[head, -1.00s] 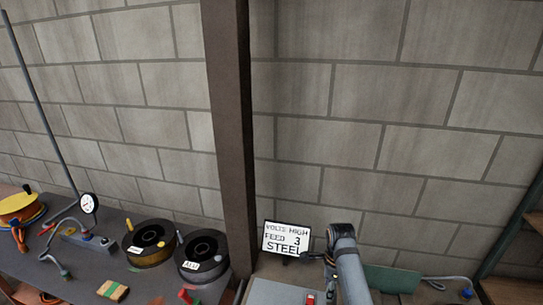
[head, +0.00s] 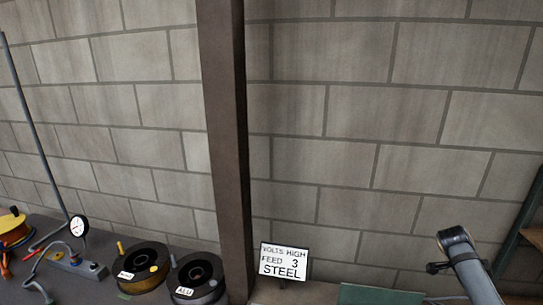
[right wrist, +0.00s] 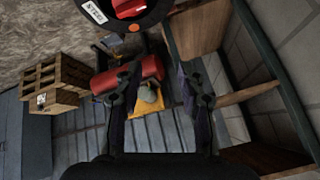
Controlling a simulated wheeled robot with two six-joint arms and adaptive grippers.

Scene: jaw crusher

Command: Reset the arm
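My right gripper (right wrist: 160,88) shows in the right wrist view with its two dark fingers spread apart. I see nothing held between them; a red cylinder (right wrist: 150,70) and a small pale object (right wrist: 150,97) lie beyond, seen past the fingers. In the head view my right arm (head: 468,265) rises at the lower right, and its gripper cannot be made out there. My left arm and gripper are not in view.
A sign reading "VOLTS HIGH FEED 3 STEEL" (head: 283,262) stands by a brown post (head: 222,150). Spools (head: 143,268) and a gauge (head: 79,226) are on the left bench. The right wrist view shows wooden shelves (right wrist: 245,93), pallets (right wrist: 55,78) and a STEEL-labelled spool (right wrist: 95,12).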

